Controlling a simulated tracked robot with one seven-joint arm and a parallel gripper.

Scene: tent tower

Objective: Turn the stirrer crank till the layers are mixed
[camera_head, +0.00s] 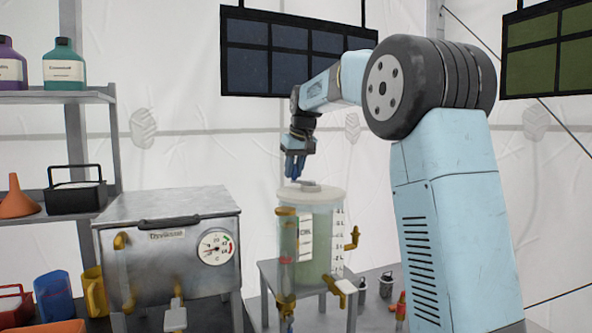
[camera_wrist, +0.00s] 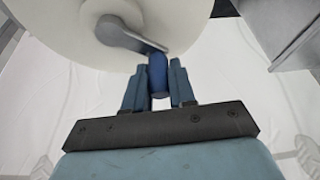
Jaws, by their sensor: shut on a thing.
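The mixing vessel (camera_head: 322,243) is a clear cylinder with a white lid, standing on a small grey table. The liquid inside looks pale green and fairly even, and I cannot make out separate layers. The grey stirrer crank (camera_wrist: 126,36) lies across the white lid (camera_wrist: 85,30) in the wrist view, with a blue handle (camera_wrist: 157,72) at its end. My gripper (camera_wrist: 158,80) has its blue fingers on both sides of this handle and is shut on it. In the head view my gripper (camera_head: 294,168) points down above the lid, and the handle is hidden there.
A metal box with a gauge (camera_head: 170,245) stands left of the vessel. Yellow taps (camera_head: 352,238) stick out from the vessel's side. A shelf (camera_head: 60,97) with bottles, a funnel and a black carrier is at the far left. Small canisters (camera_head: 386,285) stand right of the table.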

